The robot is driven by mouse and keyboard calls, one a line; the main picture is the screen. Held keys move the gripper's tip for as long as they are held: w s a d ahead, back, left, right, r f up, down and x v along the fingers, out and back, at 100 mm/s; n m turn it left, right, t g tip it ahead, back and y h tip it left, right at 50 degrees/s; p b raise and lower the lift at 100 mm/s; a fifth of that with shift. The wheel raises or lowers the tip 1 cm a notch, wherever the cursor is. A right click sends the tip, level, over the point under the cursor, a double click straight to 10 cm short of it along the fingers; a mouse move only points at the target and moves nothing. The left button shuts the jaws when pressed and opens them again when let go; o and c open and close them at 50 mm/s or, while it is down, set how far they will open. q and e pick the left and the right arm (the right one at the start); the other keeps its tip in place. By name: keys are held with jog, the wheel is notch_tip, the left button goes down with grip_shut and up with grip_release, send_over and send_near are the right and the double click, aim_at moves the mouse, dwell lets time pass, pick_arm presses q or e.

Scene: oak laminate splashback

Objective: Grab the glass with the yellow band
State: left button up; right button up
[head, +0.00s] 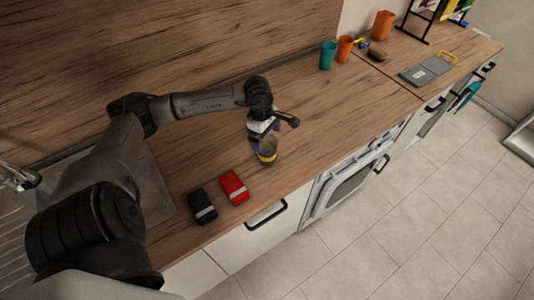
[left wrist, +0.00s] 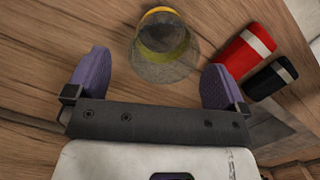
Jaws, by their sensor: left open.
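The glass with the yellow band (head: 267,150) stands on the wooden counter near its front edge. It is clear grey, and it also shows in the left wrist view (left wrist: 163,40), just beyond the fingers. My left gripper (head: 262,138) is open above and beside the glass in the head view. In the left wrist view its two purple fingers (left wrist: 152,82) are spread wide, with the glass's near rim between them and nothing gripped. Whether a finger touches the glass cannot be told. My right gripper is not in view.
A red box (head: 234,187) and a black box (head: 202,206) with pale bands lie left of the glass. Teal (head: 328,55) and orange cups (head: 345,48) stand further back.

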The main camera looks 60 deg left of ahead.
aim_at(268, 148)
pick_arm(q)
jog(key=shift+d+f, duration=0.25)
jog(key=shift+f, duration=0.95)
jog(key=shift+d+f, duration=0.25)
jog(key=shift+f, duration=1.45)
jog(key=c, duration=1.1)
jog(key=shift+r, duration=0.15)
